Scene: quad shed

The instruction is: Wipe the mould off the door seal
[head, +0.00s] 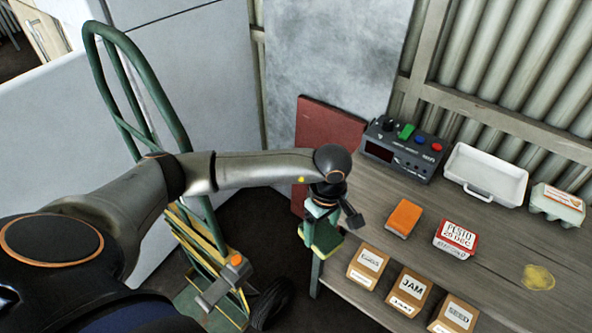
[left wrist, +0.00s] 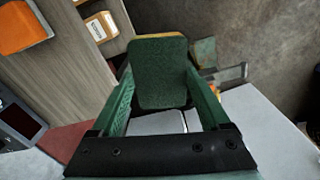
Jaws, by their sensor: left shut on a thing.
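My left gripper (head: 322,222) is shut on a sponge with a green scouring face and a yellow body. The sponge (head: 326,240) hangs in the air just off the left end of the bench. In the left wrist view the sponge's green face (left wrist: 160,75) sits between the two green fingers of the gripper (left wrist: 160,95). Large pale panels (head: 190,75) stand at the left, apart from the sponge. I cannot make out a door seal or mould on them. My right gripper is not in view.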

